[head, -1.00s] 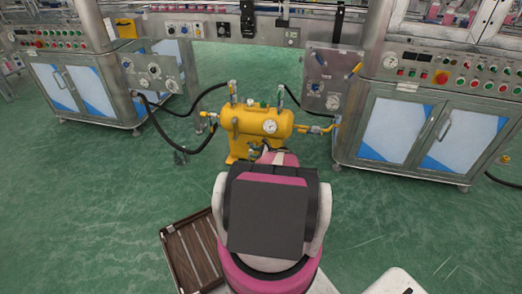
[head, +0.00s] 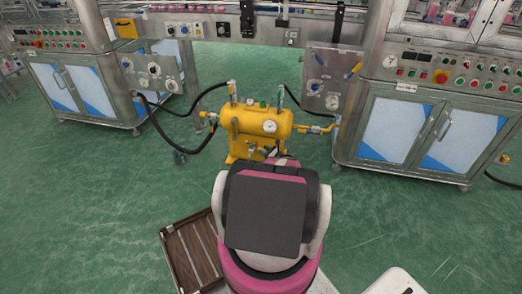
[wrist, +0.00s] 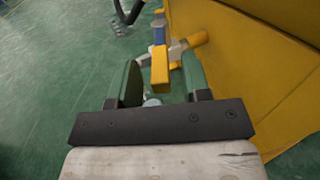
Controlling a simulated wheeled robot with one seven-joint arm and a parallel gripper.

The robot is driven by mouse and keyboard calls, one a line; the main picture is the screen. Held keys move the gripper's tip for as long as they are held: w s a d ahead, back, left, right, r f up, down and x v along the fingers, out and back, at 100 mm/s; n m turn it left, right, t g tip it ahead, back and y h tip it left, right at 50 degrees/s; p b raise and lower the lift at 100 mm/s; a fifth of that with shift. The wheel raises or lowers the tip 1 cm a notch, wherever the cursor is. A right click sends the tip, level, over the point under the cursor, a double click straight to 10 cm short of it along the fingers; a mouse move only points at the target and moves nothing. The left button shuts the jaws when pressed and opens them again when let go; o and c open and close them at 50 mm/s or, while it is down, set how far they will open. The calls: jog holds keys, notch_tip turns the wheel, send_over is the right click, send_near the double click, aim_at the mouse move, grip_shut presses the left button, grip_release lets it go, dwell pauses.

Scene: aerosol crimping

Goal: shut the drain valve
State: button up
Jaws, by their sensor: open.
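The yellow tank (head: 240,122) stands on the floor beyond my arm in the head view, and its wall fills the right of the wrist view (wrist: 240,55). In the wrist view a small valve with a metal body (wrist: 178,49) sits on a yellow pipe stub, with a blue part behind it. Its yellow handle (wrist: 160,72) points toward the camera. My gripper (wrist: 160,64) is open, with its green fingers on either side of the handle. I cannot tell whether either finger touches it. My arm hides the gripper in the head view.
Black hoses (head: 164,135) run from the tank's left side to the left machine cabinet. Another cabinet (head: 405,130) stands at right. A brown slatted tray (head: 192,252) lies at lower left. Green floor is clear around the tank's front.

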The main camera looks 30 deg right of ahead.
jog(key=shift+x, duration=1.4)
grip_shut()
jog(key=d+n+g+y, duration=0.1)
jog(key=y, duration=0.1)
jog(key=w+n+g+y, duration=0.1)
jog(key=n+y, duration=0.1)
jog(key=d+n+g+y, duration=0.1)
jog(key=y, duration=0.1)
jog(key=shift+w+d+n+g, duration=0.3)
jog(key=shift+w+g, duration=0.05)
jog(key=shift+g, duration=0.05)
grip_release()
